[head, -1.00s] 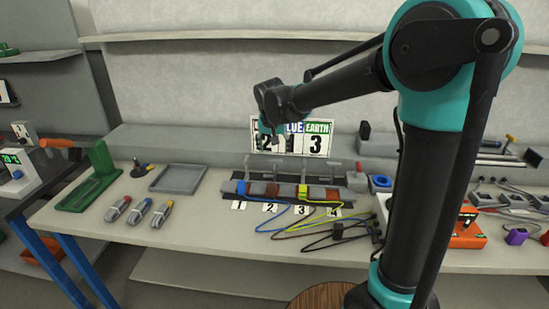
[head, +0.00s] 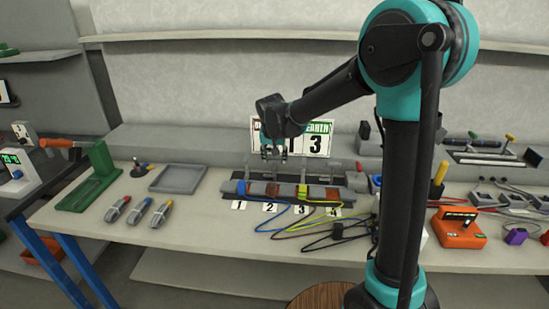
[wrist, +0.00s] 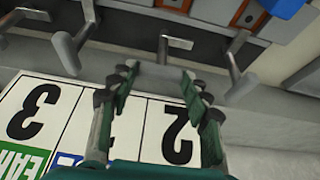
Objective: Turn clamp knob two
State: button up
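A row of grey T-shaped clamp knobs stands along the back of the terminal block (head: 285,192), above number labels 1 to 4. The second knob from the left (head: 276,168) seems to be clamp knob two; it appears as the middle knob (wrist: 176,42) in the wrist view. My gripper (head: 272,150) hangs over the back of the block, close to this knob. In the wrist view my gripper (wrist: 158,80) is open and empty, its two fingers apart, with the middle knob just beyond the tips and not between them.
Neighbouring knobs stand on both sides, one at the right (wrist: 235,78) and one at the left (wrist: 70,50) of the wrist view. A numbered sign (head: 315,137) stands behind the block. Loose wires lie in front. A grey tray (head: 178,178) sits to the left.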

jog(key=c, duration=0.4)
jog(key=shift+n, duration=0.4)
jog(key=n+y, duration=0.1)
jog(key=n, duration=0.2)
jog(key=shift+d+n+y, duration=0.2)
jog(key=shift+n+y, duration=0.1)
jog(key=shift+y, duration=0.1)
jog(key=n, duration=0.2)
jog(key=n+g+y, duration=0.1)
jog(key=n, duration=0.1)
jog(key=shift+w+d+n+y, duration=0.15)
jog(key=shift+n+y, duration=0.15)
jog(key=n, duration=0.2)
jog(key=n+g+y, duration=0.1)
jog(key=n, duration=0.1)
jog(key=shift+w+g, duration=0.15)
jog(key=shift+g, duration=0.15)
jog(key=shift+w+d+n+g, duration=0.1)
jog(key=shift+n+g, duration=0.3)
jog(key=shift+n, duration=0.8)
jog(key=shift+w+n+g, duration=0.1)
jog(key=shift+n+g, duration=0.3)
jog(key=shift+n, duration=0.8)
jog(key=shift+s, duration=0.1)
